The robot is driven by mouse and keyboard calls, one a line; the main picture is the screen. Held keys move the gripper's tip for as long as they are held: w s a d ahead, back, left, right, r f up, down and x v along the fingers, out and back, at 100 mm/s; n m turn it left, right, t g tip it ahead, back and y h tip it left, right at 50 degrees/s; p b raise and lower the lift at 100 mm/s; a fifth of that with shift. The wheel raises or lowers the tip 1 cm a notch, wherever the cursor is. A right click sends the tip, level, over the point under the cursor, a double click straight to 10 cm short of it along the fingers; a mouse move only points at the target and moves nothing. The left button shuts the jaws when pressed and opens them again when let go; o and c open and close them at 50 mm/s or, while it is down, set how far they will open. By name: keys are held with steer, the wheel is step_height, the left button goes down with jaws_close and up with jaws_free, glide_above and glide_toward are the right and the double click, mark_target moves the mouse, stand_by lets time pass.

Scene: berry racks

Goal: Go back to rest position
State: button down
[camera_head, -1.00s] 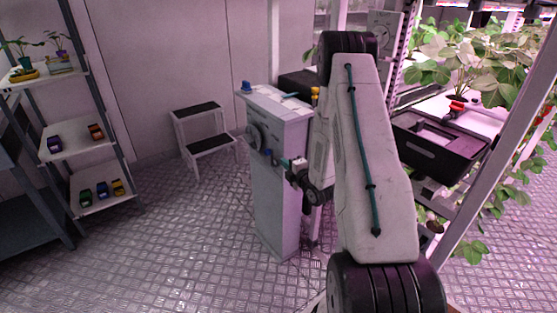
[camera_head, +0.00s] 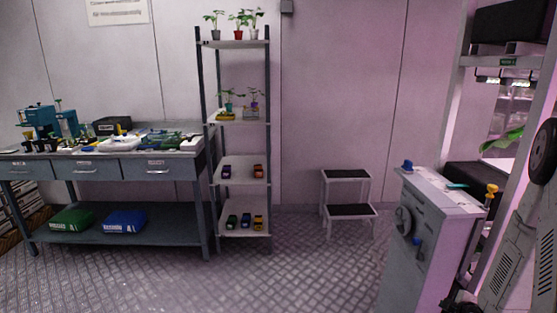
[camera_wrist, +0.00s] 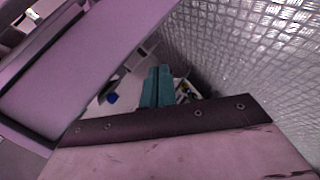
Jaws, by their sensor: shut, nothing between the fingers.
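In the wrist view my gripper (camera_wrist: 157,88) shows as two teal fingers side by side, shut with nothing between them. Behind it the picture holds a pale panel and the textured metal floor. In the head view part of my arm stands at the right edge, and my gripper is not seen there. A grey cabinet (camera_head: 432,235) with a dial and a blue knob stands just left of my arm.
A workbench (camera_head: 100,172) with tools stands at left. A shelf rack (camera_head: 240,187) with plants and toy cars stands beside it. A step stool (camera_head: 347,192) is by the wall. The floor (camera_head: 290,275) in the middle is clear. A frame (camera_head: 448,110) stands at right.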

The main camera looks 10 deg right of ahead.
steer(key=s+a+r+m+g, duration=0.2)
steer(key=s+a+r, duration=0.6)
steer(key=r, duration=0.5)
steer(key=s+a+r+m+g+y, duration=0.1)
steer(key=s+a+r+m+g, duration=0.2)
steer(key=s+a+r, duration=0.6)
steer(key=s+a+r+m+g+y, duration=0.1)
steer(key=s+a+r+m+g, duration=0.2)
steer(key=s+a+r, duration=0.6)
steer(key=a+r+m, duration=0.2)
steer(key=a+r, duration=0.2)
steer(key=r, duration=0.3)
steer(key=shift+s+a+r, duration=0.15)
steer(key=shift+a+r, duration=0.15)
steer(key=shift+r, duration=0.05)
